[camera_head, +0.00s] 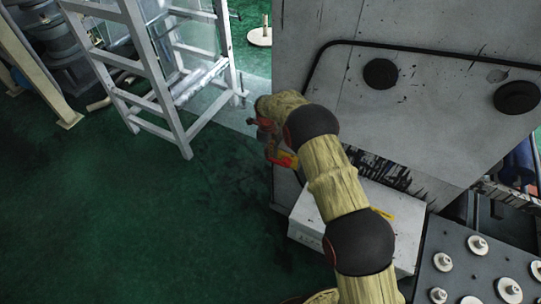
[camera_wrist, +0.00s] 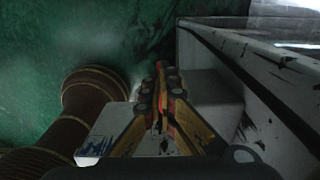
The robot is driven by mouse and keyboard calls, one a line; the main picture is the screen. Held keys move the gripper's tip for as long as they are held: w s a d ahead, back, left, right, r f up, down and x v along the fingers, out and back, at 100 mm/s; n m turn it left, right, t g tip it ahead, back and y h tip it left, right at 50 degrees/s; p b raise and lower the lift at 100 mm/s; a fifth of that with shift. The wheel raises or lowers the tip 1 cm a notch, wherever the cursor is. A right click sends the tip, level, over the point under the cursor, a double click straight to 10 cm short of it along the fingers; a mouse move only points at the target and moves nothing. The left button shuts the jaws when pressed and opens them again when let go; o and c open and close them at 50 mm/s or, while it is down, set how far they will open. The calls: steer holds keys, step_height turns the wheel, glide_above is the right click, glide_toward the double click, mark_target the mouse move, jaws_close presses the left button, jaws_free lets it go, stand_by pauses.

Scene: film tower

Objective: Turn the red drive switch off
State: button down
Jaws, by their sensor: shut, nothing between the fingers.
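My gripper (camera_head: 281,150) is at the left edge of the grey cabinet (camera_head: 430,110) in the head view, partly hidden by my arm. In the wrist view my gripper (camera_wrist: 161,70) has its yellow and dark fingers drawn together, with nothing visible held between them. Red shows along the fingers; I cannot make out a separate red switch in either view. It may be hidden behind my arm or gripper. A pale box (camera_head: 312,222) stands low against the cabinet, below my gripper in the head view.
A grey ladder-like frame (camera_head: 165,95) stands on the green floor (camera_head: 110,220) at upper left. Black round knobs (camera_head: 381,74) are on the cabinet face. A panel with several white rollers (camera_head: 478,244) is at lower right. The floor at left is clear.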

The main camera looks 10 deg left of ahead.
steer(key=shift+w+a+f+b, duration=0.1)
steer(key=shift+a+f+b, duration=0.05)
steer(key=shift+f+b, duration=0.15)
steer(key=shift+r, duration=0.1)
stand_by(0.4)
